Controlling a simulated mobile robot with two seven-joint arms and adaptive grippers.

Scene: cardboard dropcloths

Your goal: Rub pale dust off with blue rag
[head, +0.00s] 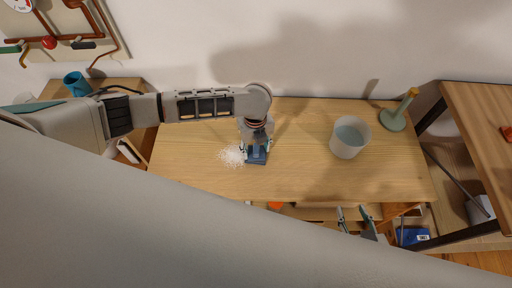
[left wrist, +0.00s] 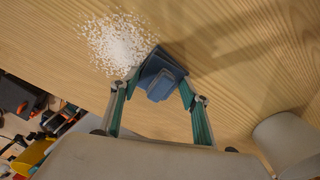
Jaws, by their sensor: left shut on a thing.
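The blue rag (head: 256,156) is a small folded dark blue pad on the wooden table (head: 200,173). My left gripper (head: 256,148) comes down over it and is shut on it. In the left wrist view the rag (left wrist: 162,74) sits between the fingertips of the left gripper (left wrist: 157,86). The pale dust (head: 232,155) is a white speckled patch just left of the rag, with its edge next to it. The dust (left wrist: 120,43) also shows in the left wrist view. My right gripper (head: 356,214) is at the table's front edge, its two fingers apart and nothing seen between them.
A white pot (head: 349,138) with bluish contents stands right of the rag. A green paper-roll stand (head: 394,119) is at the table's back right corner. A blue mug (head: 76,84) is on a surface at the far left. The table between rag and pot is clear.

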